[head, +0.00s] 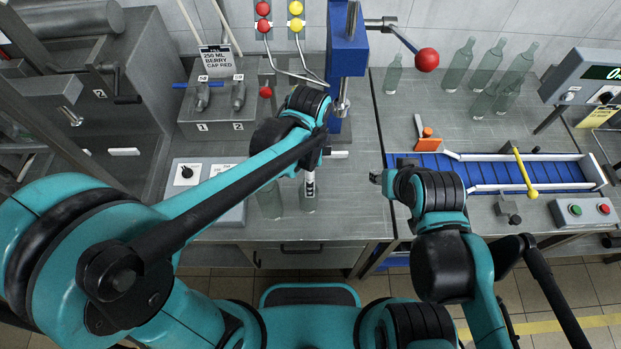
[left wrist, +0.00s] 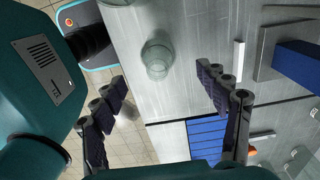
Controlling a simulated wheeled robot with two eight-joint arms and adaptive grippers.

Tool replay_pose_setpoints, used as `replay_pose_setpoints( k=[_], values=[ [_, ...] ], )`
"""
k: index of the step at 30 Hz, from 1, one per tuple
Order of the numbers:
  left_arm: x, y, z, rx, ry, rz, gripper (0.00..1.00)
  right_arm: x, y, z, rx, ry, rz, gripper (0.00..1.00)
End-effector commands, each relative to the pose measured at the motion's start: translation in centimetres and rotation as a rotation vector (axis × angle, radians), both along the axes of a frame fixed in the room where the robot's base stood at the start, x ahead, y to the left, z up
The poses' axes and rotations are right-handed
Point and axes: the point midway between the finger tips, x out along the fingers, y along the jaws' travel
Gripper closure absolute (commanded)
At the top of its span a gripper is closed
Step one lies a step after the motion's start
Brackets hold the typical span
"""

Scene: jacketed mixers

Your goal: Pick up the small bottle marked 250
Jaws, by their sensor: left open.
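Two clear small bottles stand upright near the front edge of the left bench in the head view: one bottle (head: 270,203) and, just right of it, another bottle (head: 308,202). I cannot read a 250 mark on either. My left gripper (head: 310,180) points down at the right one and partly covers it. In the left wrist view its fingers (left wrist: 162,80) are spread wide and empty, with a clear bottle (left wrist: 157,57) seen from above just beyond the gap between the tips. My right gripper (head: 380,178) hangs near the blue conveyor; its jaw state is unclear.
Several taller clear bottles (head: 458,65) stand at the back right. A blue column (head: 346,60) with a red-knobbed lever (head: 427,60) rises behind my left gripper. A two-nozzle block (head: 218,105) and sign (head: 217,60) stand left. The blue conveyor (head: 500,172) lies right.

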Motion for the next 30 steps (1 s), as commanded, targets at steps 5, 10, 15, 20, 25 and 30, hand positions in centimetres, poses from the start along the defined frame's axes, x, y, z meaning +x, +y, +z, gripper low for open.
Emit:
replay_pose_setpoints(
  k=[5, 10, 15, 20, 25, 30],
  values=[
    [0.0, 0.0, -2.3, 0.000, 0.001, -0.001, 0.26, 0.0, 0.0, -0.9, 0.000, 0.000, 0.000, 0.60],
    [0.2, 0.2, -4.8, 0.000, 0.000, 0.000, 0.26, 0.0, 0.0, -1.8, 0.000, 0.000, 0.000, 0.60],
    [0.2, 0.3, -7.0, 0.000, 0.000, 0.001, 0.26, 0.0, 0.0, -2.6, 0.000, 0.000, 0.000, 0.60],
    [0.2, 0.3, -7.5, 0.000, 0.000, 0.001, 0.26, 0.0, 0.0, -2.6, 0.000, 0.000, 0.000, 0.60],
    [0.2, 0.3, -7.4, 0.000, 0.000, 0.001, 0.31, 0.0, 0.0, -2.5, 0.000, 0.000, 0.000, 0.60],
    [0.2, 0.3, -7.4, 0.000, 0.000, 0.001, 0.76, 0.0, 0.0, -2.5, 0.000, 0.000, 0.000, 0.60]
  ],
)
